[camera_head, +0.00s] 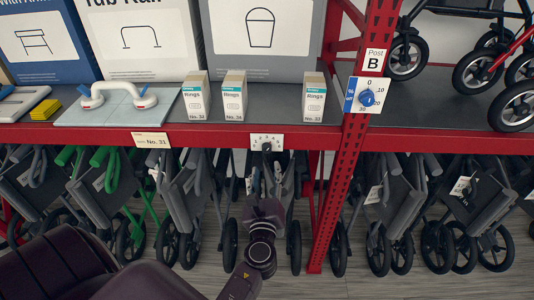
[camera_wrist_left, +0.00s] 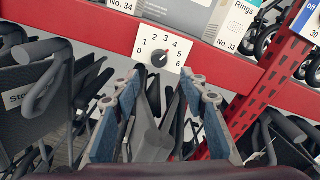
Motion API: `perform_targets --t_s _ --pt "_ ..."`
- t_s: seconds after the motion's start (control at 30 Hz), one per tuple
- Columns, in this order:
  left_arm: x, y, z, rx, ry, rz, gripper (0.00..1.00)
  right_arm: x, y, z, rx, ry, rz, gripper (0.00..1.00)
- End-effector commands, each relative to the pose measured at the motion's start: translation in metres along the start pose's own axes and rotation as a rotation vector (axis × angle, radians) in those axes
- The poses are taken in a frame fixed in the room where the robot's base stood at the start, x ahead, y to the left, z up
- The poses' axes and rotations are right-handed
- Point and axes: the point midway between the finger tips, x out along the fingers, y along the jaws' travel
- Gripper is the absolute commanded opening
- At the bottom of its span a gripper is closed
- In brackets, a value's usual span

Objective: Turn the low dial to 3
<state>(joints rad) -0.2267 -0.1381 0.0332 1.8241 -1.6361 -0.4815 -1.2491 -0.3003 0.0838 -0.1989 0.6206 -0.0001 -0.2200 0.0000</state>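My left gripper (camera_head: 269,177) is below the dial in the head view. In the wrist view the left gripper's fingers (camera_wrist_left: 160,85) are spread wide, with the knob beyond and between their tips. Nothing is between the fingers, and they appear apart from the dial. My right gripper is not in view.
A blue dial (camera_head: 367,97) is on the red post (camera_head: 343,180) to the right. Small boxes (camera_head: 234,96) and a white rail (camera_head: 118,91) stand on the shelf (camera_head: 285,108) above.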

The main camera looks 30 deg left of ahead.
Motion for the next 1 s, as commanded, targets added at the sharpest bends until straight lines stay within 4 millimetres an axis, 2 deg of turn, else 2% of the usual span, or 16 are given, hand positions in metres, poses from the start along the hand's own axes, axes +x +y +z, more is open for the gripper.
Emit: perform_targets --t_s 0.07,0.2,0.5,0.67,0.9,1.0 --pt "0.006 -0.002 0.007 0.013 -0.014 0.0 0.4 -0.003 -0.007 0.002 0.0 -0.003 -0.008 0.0" --pt "0.025 -0.002 0.01 0.016 -0.016 0.0 0.4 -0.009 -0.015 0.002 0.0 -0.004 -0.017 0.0" --pt "0.069 -0.002 0.008 0.014 -0.013 -0.001 0.4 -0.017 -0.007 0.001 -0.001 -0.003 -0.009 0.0" --pt "0.077 -0.002 0.007 0.012 -0.012 -0.001 0.4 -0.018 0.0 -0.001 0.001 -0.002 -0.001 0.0" --pt "0.078 -0.001 0.006 0.012 -0.011 -0.001 0.4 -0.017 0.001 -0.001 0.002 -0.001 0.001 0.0" --pt "0.078 -0.001 0.006 0.012 -0.011 -0.001 0.29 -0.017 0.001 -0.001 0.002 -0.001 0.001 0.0"
